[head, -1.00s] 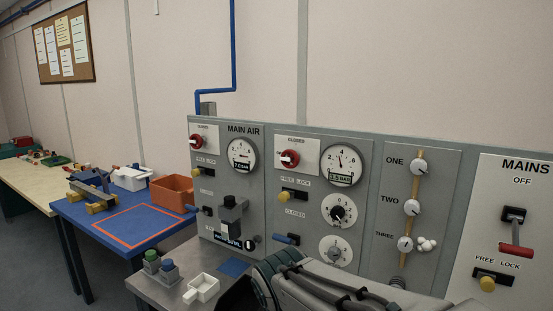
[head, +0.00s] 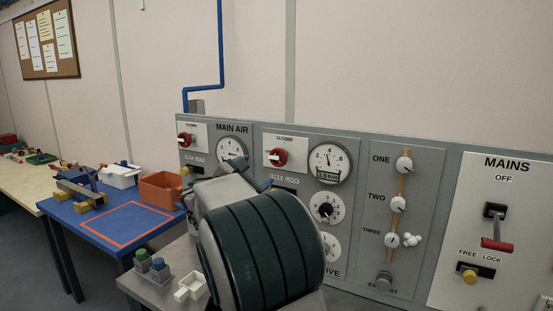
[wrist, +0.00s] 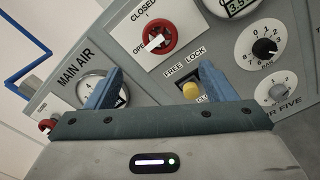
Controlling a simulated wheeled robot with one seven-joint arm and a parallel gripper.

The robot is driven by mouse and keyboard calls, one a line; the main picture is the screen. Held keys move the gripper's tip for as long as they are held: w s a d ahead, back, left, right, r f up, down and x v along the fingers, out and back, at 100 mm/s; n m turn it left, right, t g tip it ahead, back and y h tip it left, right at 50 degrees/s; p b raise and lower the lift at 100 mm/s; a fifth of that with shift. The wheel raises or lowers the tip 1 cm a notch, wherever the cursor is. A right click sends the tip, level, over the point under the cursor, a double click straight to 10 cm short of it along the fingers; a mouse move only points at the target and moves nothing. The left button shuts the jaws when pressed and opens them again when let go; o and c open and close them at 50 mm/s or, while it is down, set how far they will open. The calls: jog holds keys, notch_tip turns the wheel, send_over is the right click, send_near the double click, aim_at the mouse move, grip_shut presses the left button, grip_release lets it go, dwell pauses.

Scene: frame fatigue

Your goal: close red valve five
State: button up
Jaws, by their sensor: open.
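Red valve five (head: 277,157) is a round red knob with a white handle on the second grey panel. It also shows in the wrist view (wrist: 162,33), where its handle points toward the OPEN label at its left; CLOSED is printed above. My gripper (wrist: 160,85) is open and empty, its two blue fingers spread below the valve and apart from it. A yellow FREE LOCK knob (wrist: 191,90) shows between the fingers, nearer the right one. In the head view my arm hides this lock and the panel's lower left.
The MAIN AIR panel at left has its own red valve (head: 185,140) and gauge (head: 231,149). Right of valve five are gauges (head: 329,162), white knobs (head: 404,164) and the MAINS lever (head: 497,245). An orange bin (head: 160,190) stands on the blue table (head: 85,226).

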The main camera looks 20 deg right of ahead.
aim_at(276, 160)
jog(key=p+x, duration=0.4)
jog(key=x, duration=0.9)
jog(key=shift+w+d, duration=0.15)
jog(key=shift+d, duration=0.1)
jog(key=c, duration=1)
